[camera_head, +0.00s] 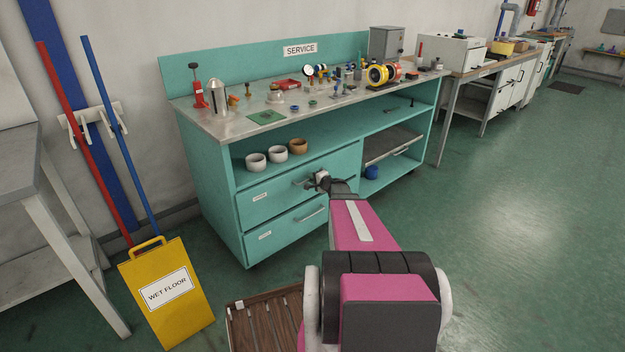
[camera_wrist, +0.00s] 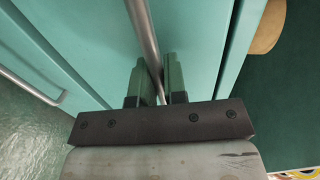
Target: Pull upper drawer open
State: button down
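The teal workbench has an upper drawer (camera_head: 270,198) under its open shelf. Its front looks about flush with the lower drawer (camera_head: 280,238). My gripper (camera_head: 318,182) is at the right end of the upper drawer's bar handle (camera_head: 301,183). In the wrist view, the upper drawer handle (camera_wrist: 143,25) passes between the two dark fingers of my gripper (camera_wrist: 158,85). The fingers are close together, one on each side of the bar, and look shut on it. My gripper and arm hide the right part of the handle in the head view.
The lower drawer's handle (camera_head: 313,214) is just below. Cups (camera_head: 278,155) stand on the shelf above the drawers. A yellow wet floor sign (camera_head: 167,292) and a wooden slatted item (camera_head: 265,322) stand in front at left. Green floor at right is clear.

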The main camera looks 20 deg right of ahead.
jog(key=shift+s, duration=0.15)
jog(key=f+v, duration=0.3)
jog(key=v, duration=1.1)
jog(key=s+f+v, duration=0.1)
jog(key=f+v, duration=0.2)
jog(key=v, duration=1.1)
jog(key=shift+s+d, duration=0.15)
jog(key=shift+d, duration=0.05)
jog(key=c, duration=1.2)
grip_release()
jog(key=v, duration=1)
jog(key=shift+s+d, duration=0.1)
jog(key=shift+s, duration=0.3)
jog(key=shift+s, duration=0.1)
